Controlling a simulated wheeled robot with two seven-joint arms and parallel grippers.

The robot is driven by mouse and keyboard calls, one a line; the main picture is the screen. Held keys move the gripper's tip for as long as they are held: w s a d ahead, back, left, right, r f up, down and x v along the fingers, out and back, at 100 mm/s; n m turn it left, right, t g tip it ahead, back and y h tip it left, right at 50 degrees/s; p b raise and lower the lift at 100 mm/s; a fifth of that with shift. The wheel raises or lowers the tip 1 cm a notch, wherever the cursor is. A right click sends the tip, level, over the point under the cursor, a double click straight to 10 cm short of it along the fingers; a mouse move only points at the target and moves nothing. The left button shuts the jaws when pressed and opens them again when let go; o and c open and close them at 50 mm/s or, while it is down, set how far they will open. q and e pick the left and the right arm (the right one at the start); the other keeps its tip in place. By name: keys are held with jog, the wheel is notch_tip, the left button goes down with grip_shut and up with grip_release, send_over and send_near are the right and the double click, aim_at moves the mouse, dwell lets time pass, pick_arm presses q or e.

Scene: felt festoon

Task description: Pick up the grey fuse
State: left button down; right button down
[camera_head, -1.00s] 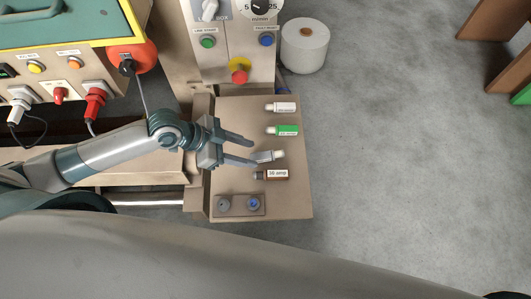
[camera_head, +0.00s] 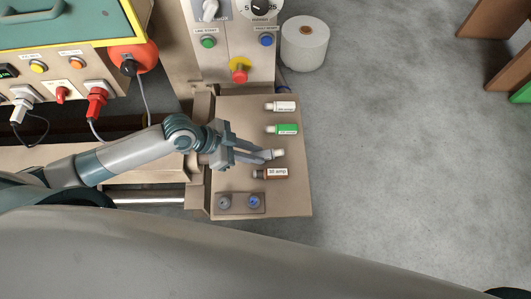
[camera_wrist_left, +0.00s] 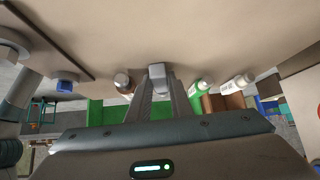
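The grey fuse lies on the beige panel shelf (camera_head: 292,205), between the green and brown fuses. Its pale end cap (camera_head: 279,153) shows just past my left fingertips; the rest is mostly hidden by the fingers. My left gripper (camera_head: 266,155) has its fingers drawn together on the fuse. In the left wrist view the grey fuse (camera_wrist_left: 156,70) sits at the fingertips, and the two fingers converge on it. It appears still at shelf height. My right gripper is not in view.
A green fuse (camera_head: 285,129) and a white fuse (camera_head: 284,106) lie above, a brown fuse (camera_head: 272,174) just below. A white spool (camera_head: 304,45) stands behind. Floor to the right is clear.

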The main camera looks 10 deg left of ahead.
pick_arm(q)
jog(key=shift+r, duration=0.2)
jog(key=shift+r+b, duration=0.3)
jog(key=shift+r, duration=0.35)
notch_tip(320, 180, up, 3)
jog(key=shift+f+b, duration=0.2)
jog(key=shift+b, duration=0.25)
jog(key=s+d+r+p, duration=0.3)
jog(key=s+r, duration=0.4)
jog(key=s, duration=0.3)
jog(key=shift+s+d, duration=0.35)
jog(key=shift+d, duration=0.3)
jog(key=shift+f, duration=0.1)
